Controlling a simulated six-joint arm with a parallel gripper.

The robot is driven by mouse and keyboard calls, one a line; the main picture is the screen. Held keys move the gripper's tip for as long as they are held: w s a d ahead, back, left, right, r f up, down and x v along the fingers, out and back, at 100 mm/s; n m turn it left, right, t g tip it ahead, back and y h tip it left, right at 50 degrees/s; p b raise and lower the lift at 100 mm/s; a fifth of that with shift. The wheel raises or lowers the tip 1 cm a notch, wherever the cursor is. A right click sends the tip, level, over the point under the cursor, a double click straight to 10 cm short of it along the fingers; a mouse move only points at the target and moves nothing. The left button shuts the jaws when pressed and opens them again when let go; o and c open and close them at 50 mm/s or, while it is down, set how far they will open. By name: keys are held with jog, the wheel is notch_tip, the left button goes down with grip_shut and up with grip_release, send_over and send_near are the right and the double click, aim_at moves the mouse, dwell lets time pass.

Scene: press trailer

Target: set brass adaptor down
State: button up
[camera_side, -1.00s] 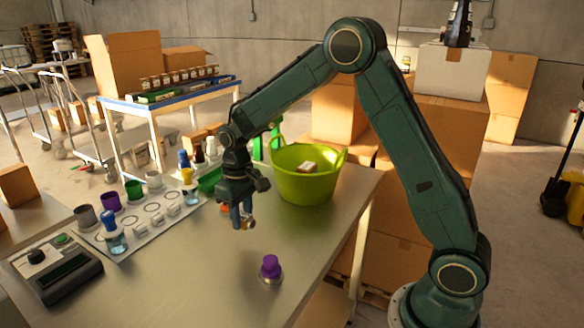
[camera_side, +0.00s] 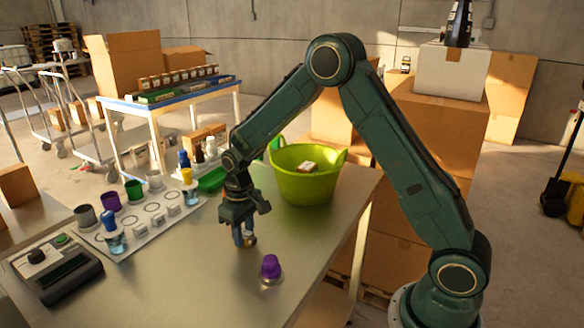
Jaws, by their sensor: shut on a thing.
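My gripper (camera_side: 243,235) points down over the bare middle of the table (camera_side: 215,262). It is shut on the brass adaptor (camera_side: 250,241), a small brass-coloured piece that shows at the fingertips. The fingers hide most of it. The adaptor is at or just above the table top; I cannot tell whether it touches.
A purple-capped bottle (camera_side: 270,268) stands close in front and to the right. A lime-green tub (camera_side: 303,188) with a small box in it stands behind right. A white mat (camera_side: 148,215) with cups and bottles lies left, and a dark device (camera_side: 55,270) sits front left.

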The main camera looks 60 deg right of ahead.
aim_at(244, 234)
jog(key=shift+f, duration=0.15)
jog(key=o, duration=1)
notch_tip(244, 234, up, 12)
jog(key=shift+r, duration=0.2)
dwell(0.6)
